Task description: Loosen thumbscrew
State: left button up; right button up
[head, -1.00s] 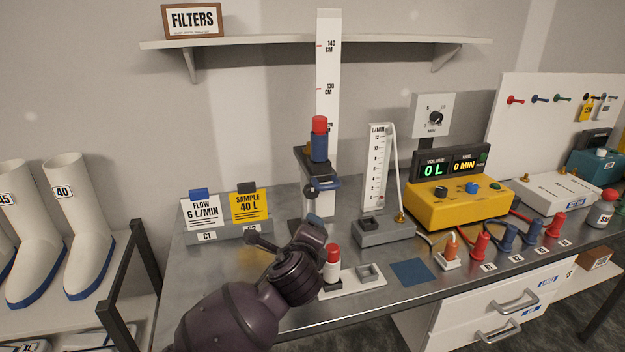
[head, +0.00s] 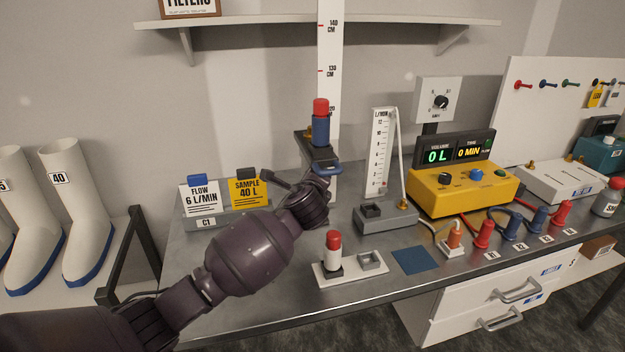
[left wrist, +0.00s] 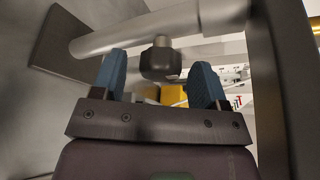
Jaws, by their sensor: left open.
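The thumbscrew (left wrist: 161,63) shows in the left wrist view as a dark round knob on a short metal stem, beside a pale grey post (left wrist: 135,34). My left gripper (left wrist: 159,60) is open. Its two blue fingers stand on either side of the knob with a gap to each. In the head view my left wrist and hand are at the upright stand, just below its carriage, which holds a blue cylinder with a red top (head: 320,122). The hand hides the thumbscrew there. My right gripper is not in view.
A flow meter (head: 379,153) and a yellow control box (head: 462,190) stand right of the post. Card holders (head: 215,222) stand to the left. A small white tray (head: 364,282) with a red-topped vial is in front. A shelf (head: 320,22) is above.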

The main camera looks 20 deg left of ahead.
pick_arm(q)
jog(key=shift+w+a+f, duration=0.15)
jog(key=shift+w+a, duration=0.05)
jog(key=shift+w, duration=0.5)
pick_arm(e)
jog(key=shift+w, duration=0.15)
pick_arm(q)
jog(key=shift+c, duration=0.9)
jog(key=c, duration=0.7)
jog(key=shift+c, duration=0.2)
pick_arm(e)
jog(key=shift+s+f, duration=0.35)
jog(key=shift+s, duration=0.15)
